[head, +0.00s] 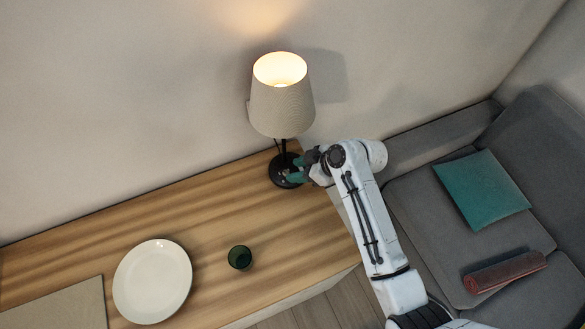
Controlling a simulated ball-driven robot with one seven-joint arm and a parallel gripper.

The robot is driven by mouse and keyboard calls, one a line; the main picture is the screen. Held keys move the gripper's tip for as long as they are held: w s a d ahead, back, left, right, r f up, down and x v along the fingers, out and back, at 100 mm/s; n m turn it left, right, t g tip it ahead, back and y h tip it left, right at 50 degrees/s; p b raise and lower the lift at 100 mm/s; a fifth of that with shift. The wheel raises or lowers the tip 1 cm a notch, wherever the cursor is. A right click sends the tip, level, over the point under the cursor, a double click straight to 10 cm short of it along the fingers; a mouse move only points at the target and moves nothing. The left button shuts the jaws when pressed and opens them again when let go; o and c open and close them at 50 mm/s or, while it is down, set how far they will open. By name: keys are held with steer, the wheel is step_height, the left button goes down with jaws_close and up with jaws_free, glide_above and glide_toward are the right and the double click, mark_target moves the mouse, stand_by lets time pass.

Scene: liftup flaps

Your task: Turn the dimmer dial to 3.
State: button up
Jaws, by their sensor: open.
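A lamp with a pale fabric shade (281,108) stands at the far right end of the wooden cabinet and is lit. Its black round base (278,175) rests on the cabinet top. No dial or numbers can be made out on the lamp; the right side of the base is covered by my gripper. My gripper (296,176) is at the right side of the base, with its greenish fingers open. Whether the fingers touch the lamp or a dial cannot be told.
The wooden cabinet top (205,220) holds a white plate (152,281), a dark green cup (240,258) and a flat beige mat (60,308). A grey sofa (420,205) with a teal cushion (481,190) and a rolled red mat (505,272) stands at the right. The wall is close behind the lamp.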

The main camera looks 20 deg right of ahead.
steer(key=shift+x, duration=1.4)
jaws_close()
